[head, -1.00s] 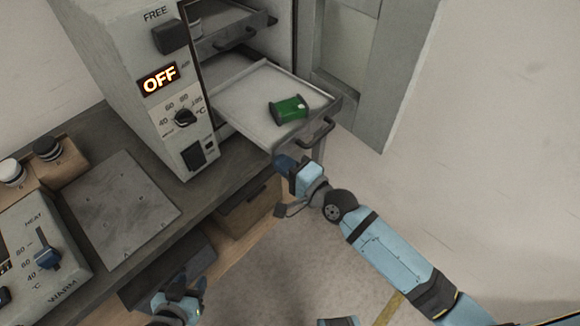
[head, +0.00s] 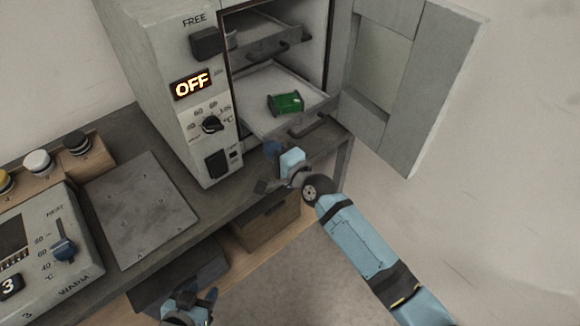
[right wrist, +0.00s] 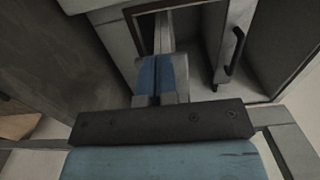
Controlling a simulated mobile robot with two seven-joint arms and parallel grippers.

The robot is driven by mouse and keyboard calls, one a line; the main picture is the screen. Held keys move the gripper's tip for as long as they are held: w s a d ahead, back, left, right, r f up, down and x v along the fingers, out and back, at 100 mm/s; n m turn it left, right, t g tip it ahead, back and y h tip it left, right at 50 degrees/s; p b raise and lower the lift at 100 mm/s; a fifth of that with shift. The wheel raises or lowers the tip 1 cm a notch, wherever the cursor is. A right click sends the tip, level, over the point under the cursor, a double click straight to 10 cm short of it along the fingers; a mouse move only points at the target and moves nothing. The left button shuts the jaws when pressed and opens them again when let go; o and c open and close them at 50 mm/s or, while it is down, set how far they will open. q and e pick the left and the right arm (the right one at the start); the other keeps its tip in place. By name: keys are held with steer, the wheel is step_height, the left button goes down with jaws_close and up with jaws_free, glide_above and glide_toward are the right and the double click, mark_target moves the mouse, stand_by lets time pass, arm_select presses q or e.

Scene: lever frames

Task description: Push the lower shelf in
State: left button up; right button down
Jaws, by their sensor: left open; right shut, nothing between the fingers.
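The lower shelf (head: 262,118) is a pale tray inside the open oven cabinet, its front still a little out past the opening. A green spool (head: 286,103) lies on it. Its dark handle (head: 309,127) is on the right of the shelf front; a dark handle also shows in the right wrist view (right wrist: 235,52). My left gripper (head: 190,300) is open, low in the head view, away from the shelf.
The upper shelf (head: 268,38) is above, inside the cabinet. The cabinet door (head: 405,75) stands open on the right. The oven panel (head: 205,110) reads OFF. A grey plate (head: 138,208) and a heater box (head: 45,245) are on the bench to the left.

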steer(key=b+x, duration=0.1)
steer(key=x, duration=0.6)
steer(key=shift+b, duration=0.35)
